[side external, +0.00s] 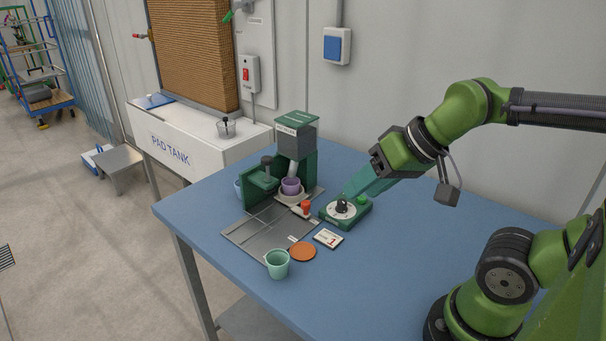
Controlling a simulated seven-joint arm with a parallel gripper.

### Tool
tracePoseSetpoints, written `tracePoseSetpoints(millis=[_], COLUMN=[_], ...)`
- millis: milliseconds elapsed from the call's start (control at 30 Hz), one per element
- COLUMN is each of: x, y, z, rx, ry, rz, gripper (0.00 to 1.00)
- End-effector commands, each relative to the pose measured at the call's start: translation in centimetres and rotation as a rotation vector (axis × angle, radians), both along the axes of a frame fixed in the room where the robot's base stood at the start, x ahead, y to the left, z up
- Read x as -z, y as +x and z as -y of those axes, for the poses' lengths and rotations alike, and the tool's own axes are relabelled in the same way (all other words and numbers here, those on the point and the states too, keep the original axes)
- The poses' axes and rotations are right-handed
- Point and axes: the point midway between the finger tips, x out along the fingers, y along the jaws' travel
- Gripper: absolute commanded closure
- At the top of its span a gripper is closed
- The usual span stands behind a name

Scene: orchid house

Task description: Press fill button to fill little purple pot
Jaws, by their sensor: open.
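The little purple pot (291,185) stands upright on a pale round support under the spout of a green filling machine (297,137). A green control box (346,213) with a white dial and black knob sits to its right on the table. A small green button (362,200) shows at the box's right rear corner. My gripper (352,190) has teal fingers and reaches down from the right, its tips at the rear of the box, close to the button. I cannot tell whether they touch it. The fingers overlap in this view, and nothing shows held between them.
A grey metal plate (262,236) lies before the machine, with a red-orange knob (305,206) at its right. A mint cup (277,265), an orange disc (303,252) and a white card (328,239) are near the front.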

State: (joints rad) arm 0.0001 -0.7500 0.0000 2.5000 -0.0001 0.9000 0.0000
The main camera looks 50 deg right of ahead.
Motion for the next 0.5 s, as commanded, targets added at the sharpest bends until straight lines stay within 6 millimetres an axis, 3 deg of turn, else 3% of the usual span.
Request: tracePoseSetpoints(millis=[33,300,500], x=[0.0,0.0,0.0], y=[0.0,0.0,0.0], z=[0.0,0.0,0.0], rx=[0.0,0.0,0.0], ry=[0.0,0.0,0.0], rz=[0.0,0.0,0.0], gripper=[0.62,1.0,1.0])
